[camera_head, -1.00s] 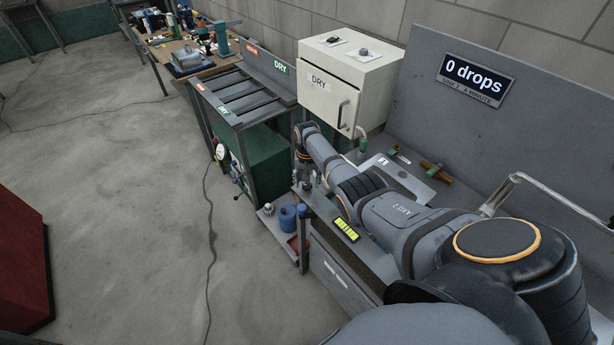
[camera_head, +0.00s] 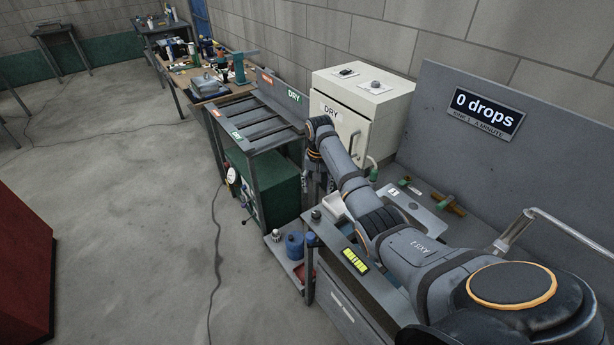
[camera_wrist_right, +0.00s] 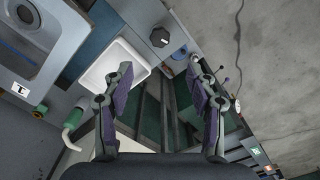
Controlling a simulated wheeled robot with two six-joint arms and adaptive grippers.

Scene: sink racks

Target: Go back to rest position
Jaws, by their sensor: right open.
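My right arm reaches from the lower right of the head view towards the white DRY cabinet (camera_head: 357,105). My right gripper (camera_head: 315,186) hangs at its end, small and partly hidden by the arm. In the right wrist view my right gripper (camera_wrist_right: 158,78) shows both purple-padded fingers spread wide with nothing between them. A white square basin (camera_wrist_right: 114,64) lies below, close by the left finger, and appears apart from it. My left gripper is not in view.
The DRY rack (camera_head: 258,128) with dark slats stands beside the cabinet. A counter with a yellow-green display (camera_head: 354,260) lies under my arm. A bent metal pipe (camera_head: 520,228) rises at right. A blue container (camera_head: 294,245) sits on a low shelf. Open floor lies left.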

